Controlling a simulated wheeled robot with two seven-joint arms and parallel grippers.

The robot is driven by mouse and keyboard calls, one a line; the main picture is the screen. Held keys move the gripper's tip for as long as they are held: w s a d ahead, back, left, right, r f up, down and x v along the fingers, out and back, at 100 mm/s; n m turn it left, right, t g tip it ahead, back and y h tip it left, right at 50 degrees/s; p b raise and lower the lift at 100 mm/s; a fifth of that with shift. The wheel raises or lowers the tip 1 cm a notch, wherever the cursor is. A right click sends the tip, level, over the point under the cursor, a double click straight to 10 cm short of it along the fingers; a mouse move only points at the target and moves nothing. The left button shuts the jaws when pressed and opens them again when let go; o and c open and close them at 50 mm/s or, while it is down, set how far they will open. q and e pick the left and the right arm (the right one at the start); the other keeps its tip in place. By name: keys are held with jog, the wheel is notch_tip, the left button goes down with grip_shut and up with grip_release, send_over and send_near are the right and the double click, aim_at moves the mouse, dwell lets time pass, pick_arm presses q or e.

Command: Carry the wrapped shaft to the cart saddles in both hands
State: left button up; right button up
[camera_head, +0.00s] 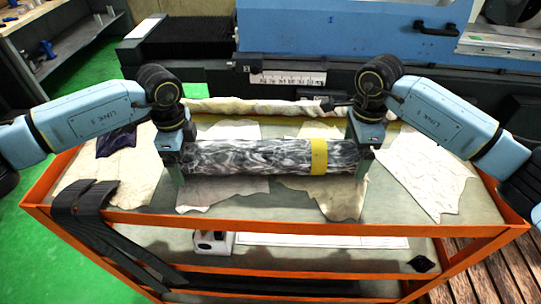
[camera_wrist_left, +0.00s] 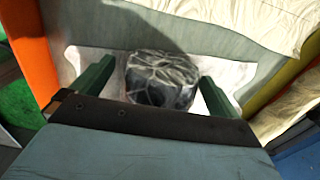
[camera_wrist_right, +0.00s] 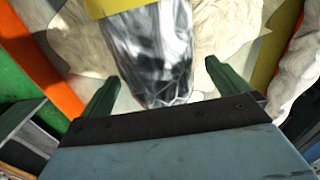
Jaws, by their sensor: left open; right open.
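The wrapped shaft (camera_head: 255,158), in dark and clear film with a yellow band (camera_head: 319,157), lies level over the top of an orange-framed cart (camera_head: 290,222). My left gripper (camera_head: 175,172) is at its left end; in the left wrist view the open fingers (camera_wrist_left: 155,80) stand on either side of the shaft end (camera_wrist_left: 160,80). My right gripper (camera_head: 362,165) is at its right end; in the right wrist view its open fingers (camera_wrist_right: 160,85) straddle the other end (camera_wrist_right: 155,60). I cannot tell whether any finger touches the film. Pale cloths (camera_head: 212,190) lie under the shaft. I cannot make out saddles clearly.
A rolled cloth (camera_head: 262,106) lies along the cart's back edge. Black straps (camera_head: 85,210) hang over the front left. The blue grinder (camera_head: 330,30) stands close behind. A small white device (camera_head: 213,241) is on the lower shelf. Green floor is free at left.

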pick_arm(q)
jog(key=shift+f, duration=0.65)
pick_arm(e)
jog(key=shift+f, duration=0.65)
pick_arm(q)
jog(key=shift+c, duration=0.4)
pick_arm(e)
jog(key=shift+c, duration=0.4)
pick_arm(q)
jog(key=c, duration=2)
pick_arm(e)
jog(key=c, duration=2)
pick_arm(q)
jog(key=shift+w+r, duration=0.2)
jog(key=shift+r, duration=0.05)
jog(key=shift+c, duration=0.2)
pick_arm(e)
jog(key=shift+w+r, duration=0.15)
jog(key=shift+r, duration=0.1)
jog(key=shift+c, duration=0.3)
